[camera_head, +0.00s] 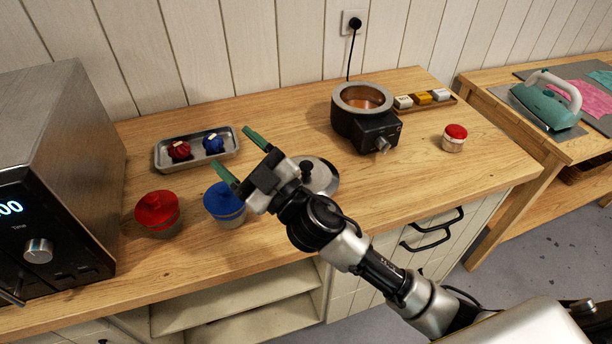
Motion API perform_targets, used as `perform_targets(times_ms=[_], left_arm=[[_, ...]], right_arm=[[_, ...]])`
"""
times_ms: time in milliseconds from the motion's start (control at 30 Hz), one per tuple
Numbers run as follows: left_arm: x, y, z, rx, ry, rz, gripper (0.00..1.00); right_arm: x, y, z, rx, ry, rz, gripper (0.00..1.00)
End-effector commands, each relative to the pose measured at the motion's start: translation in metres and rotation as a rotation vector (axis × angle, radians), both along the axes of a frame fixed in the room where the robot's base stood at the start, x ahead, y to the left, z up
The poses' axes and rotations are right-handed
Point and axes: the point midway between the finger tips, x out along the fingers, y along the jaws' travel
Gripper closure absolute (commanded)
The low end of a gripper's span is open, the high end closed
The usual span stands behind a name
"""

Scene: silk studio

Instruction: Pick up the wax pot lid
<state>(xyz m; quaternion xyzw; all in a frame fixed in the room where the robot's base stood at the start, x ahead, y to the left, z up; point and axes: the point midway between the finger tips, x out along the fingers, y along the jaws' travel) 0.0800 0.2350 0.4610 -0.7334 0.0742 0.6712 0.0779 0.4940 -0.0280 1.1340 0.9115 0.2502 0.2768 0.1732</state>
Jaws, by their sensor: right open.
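The wax pot lid (325,176) is a round silver lid lying on the wooden counter, partly hidden behind my right gripper and arm. Part of its rim shows to the right of the gripper, and a dark knob shows near its middle. The wax pot (362,118) is black with a silver rim, stands uncovered at the back of the counter and holds amber wax. My right gripper (238,152) is open and empty, with green fingers spread. It is above the counter, left of the lid, with its fingers pointing left. My left gripper is not in view.
A metal tray (163,165) holds small red and blue items. A microwave (60,170) stands left. A small red-capped jar (454,138) and wax blocks (423,98) are right.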

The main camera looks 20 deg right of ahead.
Motion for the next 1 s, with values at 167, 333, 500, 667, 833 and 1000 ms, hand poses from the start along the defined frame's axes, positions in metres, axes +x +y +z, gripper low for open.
perform_targets(times_ms=[167,333,500,667,833,1000], left_arm=[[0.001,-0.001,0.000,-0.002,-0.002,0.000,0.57],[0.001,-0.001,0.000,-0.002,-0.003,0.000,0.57],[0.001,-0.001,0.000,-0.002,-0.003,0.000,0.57],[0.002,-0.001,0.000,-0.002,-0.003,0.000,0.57],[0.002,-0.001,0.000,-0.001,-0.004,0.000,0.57],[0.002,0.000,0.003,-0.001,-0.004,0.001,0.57]], right_arm=[[-0.019,0.070,0.010,-0.325,-0.282,0.423,0.35],[-0.021,0.085,-0.036,-0.797,-0.322,0.759,0.35],[0.016,0.032,-0.085,-1.366,-0.117,0.906,0.35],[0.061,-0.054,-0.090,-1.803,0.228,0.834,0.35],[0.085,-0.122,-0.069,-2.038,0.528,0.685,0.35],[0.092,-0.145,-0.066,-2.102,0.642,0.621,0.35]])
